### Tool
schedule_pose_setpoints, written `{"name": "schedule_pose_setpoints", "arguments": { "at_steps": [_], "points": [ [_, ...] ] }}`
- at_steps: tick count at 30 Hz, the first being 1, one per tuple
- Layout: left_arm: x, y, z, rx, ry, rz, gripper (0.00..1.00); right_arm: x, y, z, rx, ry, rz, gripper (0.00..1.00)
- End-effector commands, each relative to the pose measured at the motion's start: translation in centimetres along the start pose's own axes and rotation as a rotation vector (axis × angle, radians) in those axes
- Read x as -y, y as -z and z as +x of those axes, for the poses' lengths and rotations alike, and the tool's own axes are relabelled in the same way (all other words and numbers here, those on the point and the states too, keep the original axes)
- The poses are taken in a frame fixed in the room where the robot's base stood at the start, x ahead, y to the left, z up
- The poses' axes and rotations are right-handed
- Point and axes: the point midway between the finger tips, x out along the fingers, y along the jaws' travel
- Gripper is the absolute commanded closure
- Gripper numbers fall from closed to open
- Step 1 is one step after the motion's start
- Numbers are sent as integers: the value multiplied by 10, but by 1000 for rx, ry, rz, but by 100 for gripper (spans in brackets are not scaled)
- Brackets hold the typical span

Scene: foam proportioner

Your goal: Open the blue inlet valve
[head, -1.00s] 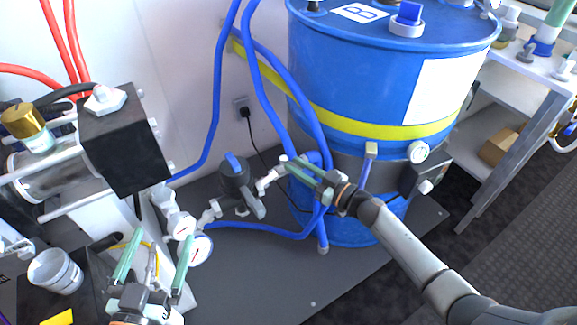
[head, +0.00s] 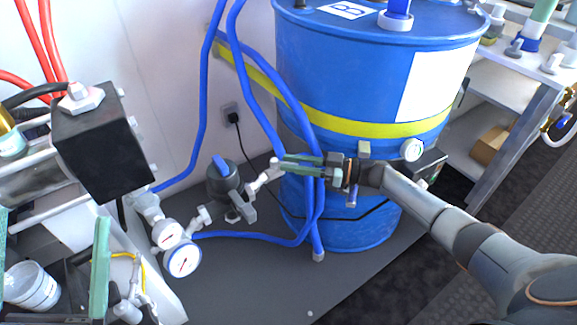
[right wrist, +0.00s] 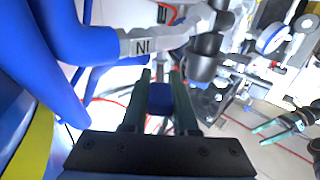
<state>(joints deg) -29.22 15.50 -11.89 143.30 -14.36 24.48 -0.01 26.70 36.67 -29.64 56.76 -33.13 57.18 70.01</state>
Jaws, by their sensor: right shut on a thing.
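The blue inlet valve's handle (right wrist: 160,98) is a small blue block between my right gripper's fingers in the right wrist view. It sits below a pale pipe fitting labelled "IN" (right wrist: 143,45). My right gripper (head: 285,162) is shut on this handle in front of the blue drum, and its fingers hide the handle in the head view. The pale inlet fitting (head: 264,176) shows just left of the fingertips. My left gripper (head: 52,216) is at the lower left of the head view, open and empty, its fingers wide apart. It also shows in the right wrist view (right wrist: 262,134).
The blue drum (head: 372,85) with a yellow band stands behind my right gripper. Blue hoses (head: 262,90) hang beside it. A dark device with a blue top (head: 228,180) and two gauges (head: 183,260) lie left. A white bucket (head: 32,286) is lower left. Grey mat (head: 250,275) is clear in front.

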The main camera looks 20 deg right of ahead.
Motion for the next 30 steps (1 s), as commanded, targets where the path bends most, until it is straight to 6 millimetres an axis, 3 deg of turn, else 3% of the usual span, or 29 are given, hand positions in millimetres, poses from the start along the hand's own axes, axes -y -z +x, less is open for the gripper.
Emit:
{"name": "schedule_pose_setpoints", "arguments": {
  "at_steps": [16, 17, 18, 24, 30],
  "points": [
    [0, 8, 0, -33, -3, 7, 0, -1, 0, -1, 0, 9, 1, 100],
    [0, 8, 0, -33, -3, 7, 0, -1, 0, -1, 0, 9, 1, 69],
    [0, 8, 0, -33, -3, 7, 0, -1, 0, -1, 0, 9, 1, 65],
    [0, 8, 0, -32, -3, 7, 0, -1, 0, -1, 0, 9, 0, 43],
    [0, 7, 0, -31, -3, 7, 0, -1, 0, -1, 0, 10, 0, 43]
  ]
}}
